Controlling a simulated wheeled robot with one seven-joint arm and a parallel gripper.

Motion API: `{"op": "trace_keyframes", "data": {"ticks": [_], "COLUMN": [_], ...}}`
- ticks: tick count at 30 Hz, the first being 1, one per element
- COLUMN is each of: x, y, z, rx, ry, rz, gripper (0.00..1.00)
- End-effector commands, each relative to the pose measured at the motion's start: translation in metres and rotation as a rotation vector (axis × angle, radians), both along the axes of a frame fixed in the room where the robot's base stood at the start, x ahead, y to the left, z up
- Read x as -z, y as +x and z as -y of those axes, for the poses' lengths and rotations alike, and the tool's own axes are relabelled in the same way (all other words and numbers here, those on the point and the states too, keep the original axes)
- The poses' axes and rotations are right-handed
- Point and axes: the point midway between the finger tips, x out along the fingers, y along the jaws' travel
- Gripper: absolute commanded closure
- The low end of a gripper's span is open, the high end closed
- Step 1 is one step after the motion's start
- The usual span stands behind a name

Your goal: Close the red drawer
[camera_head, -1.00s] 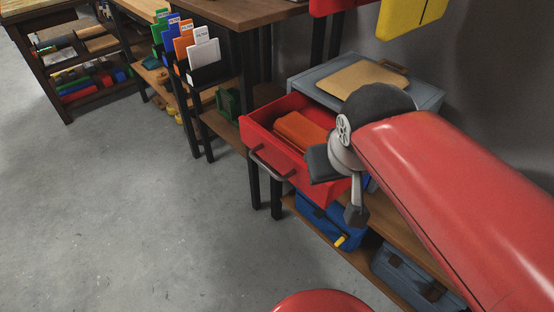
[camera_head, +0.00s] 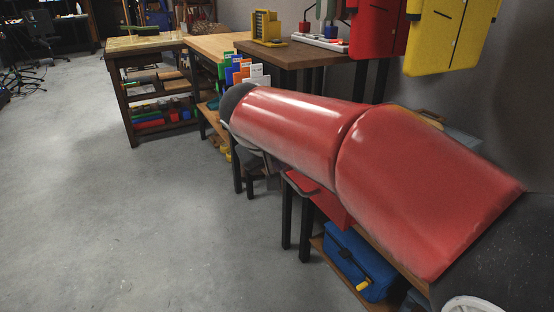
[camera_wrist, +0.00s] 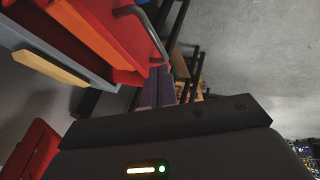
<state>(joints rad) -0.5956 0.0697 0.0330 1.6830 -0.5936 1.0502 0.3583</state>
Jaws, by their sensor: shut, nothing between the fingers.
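The red drawer (camera_head: 332,207) is mostly hidden behind my red arm in the head view; its grey handle (camera_head: 297,184) shows at its front. My gripper (camera_wrist: 157,88) shows two shut, empty fingers near the handle's lower end in that picture. I cannot tell whether they touch it. In the head view the gripper is largely hidden by the arm.
A blue toolbox (camera_head: 362,262) sits on the low shelf below the drawer. Dark bench legs (camera_head: 287,225) stand close by. Colored folders (camera_head: 248,71) and a wooden bench (camera_head: 290,53) are beyond the arm. The grey floor (camera_head: 130,220) at left is clear.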

Motion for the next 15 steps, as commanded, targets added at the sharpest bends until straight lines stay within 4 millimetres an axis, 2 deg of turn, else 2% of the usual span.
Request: {"op": "trace_keyframes", "data": {"ticks": [1,6,9,15], "x": [0.012,0.040,0.035,0.034], "y": [0.007,0.026,0.036,0.045], "z": [0.003,0.009,0.024,0.039], "rx": [0.001,0.000,0.005,0.001], "ry": [-0.003,-0.002,0.002,0.000], "rz": [-0.003,-0.003,0.001,-0.001], "gripper": [1.00,1.00,1.00,1.00]}}
